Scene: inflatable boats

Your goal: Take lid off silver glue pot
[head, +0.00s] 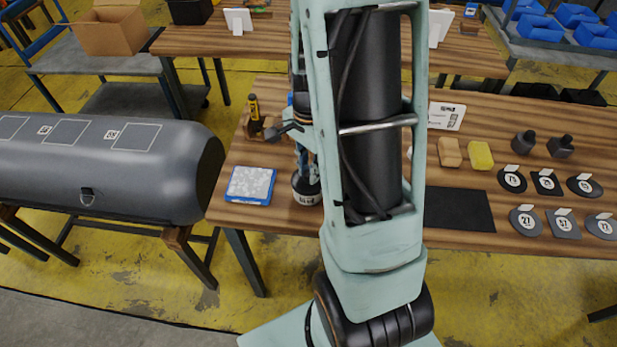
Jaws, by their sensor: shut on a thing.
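The glue pot (305,191), a small round pot with a dark and silvery body and a pale label, stands on the wooden workbench near its front left corner. My arm partly hides it. My gripper (303,168) is directly above the pot, pointing down, and is shut on the lid at its top. The fingertips and the lid are mostly hidden, so I cannot tell whether the lid is apart from the pot.
A blue-edged tray (250,185) lies left of the pot. A wooden holder with a yellow-handled tool (254,108) stands behind. A grey inflatable tube (100,165) is on the left. Numbered patches (524,220), a black mat (459,209) and a yellow sponge (480,155) lie right.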

